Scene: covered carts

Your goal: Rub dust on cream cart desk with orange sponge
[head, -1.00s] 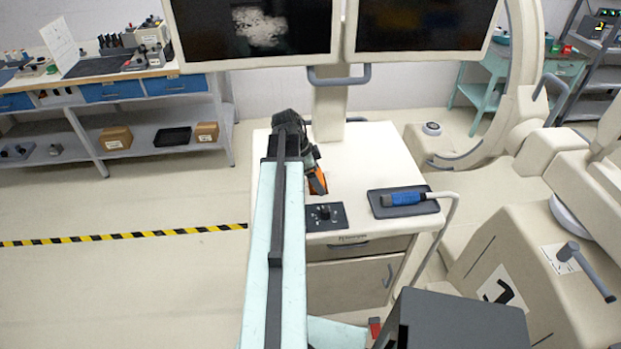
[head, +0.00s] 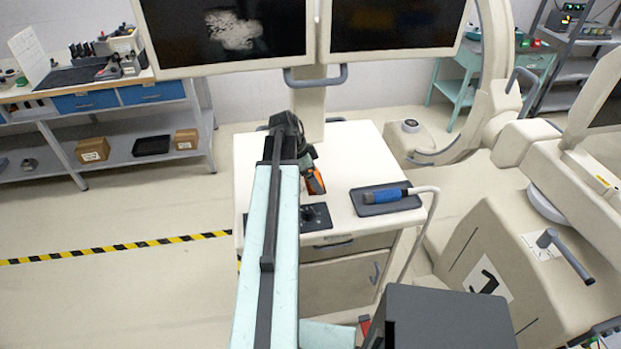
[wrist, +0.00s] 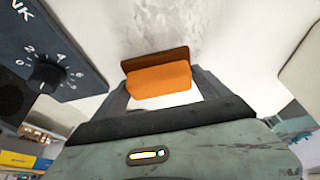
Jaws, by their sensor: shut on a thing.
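The cream cart desk (head: 352,150) stands ahead of me, below two dark monitors. My gripper (head: 314,184) is over its top, partly hidden by my arm in the head view. It is shut on the orange sponge (wrist: 160,80), which has a brown strip along its far edge. In the wrist view my gripper (wrist: 163,92) has a finger on each side of the sponge. Grey smudgy dust (wrist: 170,30) lies on the pale desk surface just beyond the sponge. Whether the sponge touches the desk, I cannot tell.
A black dial panel (head: 316,217) sits at the desk's front, close to the sponge, and shows in the wrist view (wrist: 50,70). A dark tray (head: 384,206) with a blue-handled probe (head: 381,195) lies at the right. The monitor post (head: 310,100) rises behind.

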